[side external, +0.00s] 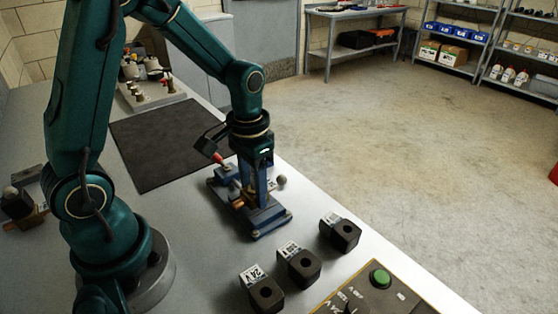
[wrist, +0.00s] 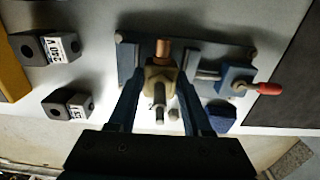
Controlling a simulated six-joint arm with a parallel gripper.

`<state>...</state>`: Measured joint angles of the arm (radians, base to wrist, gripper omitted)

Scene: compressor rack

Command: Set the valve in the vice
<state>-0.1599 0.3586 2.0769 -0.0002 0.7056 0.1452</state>
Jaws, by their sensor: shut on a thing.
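The valve (wrist: 160,76) is a brass body with a copper stub and a thin grey stem. My gripper (wrist: 160,88) is shut on it, one finger on each side. In the side view my gripper (side external: 252,192) points down over the blue vice (side external: 268,219), and the valve's copper end (side external: 237,204) shows beside the fingers. In the wrist view the valve lies over the vice (wrist: 127,62), with the sliding part and red handle (wrist: 268,88) to its right. Whether the valve rests on the vice is hidden by the fingers.
Dark labelled coil blocks (side external: 263,291) stand on the bench in front of the vice. A control box with a green button (side external: 380,277) is at the front edge. A dark mat (side external: 160,145) lies behind the vice, with a fittings rack (side external: 150,97) beyond.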

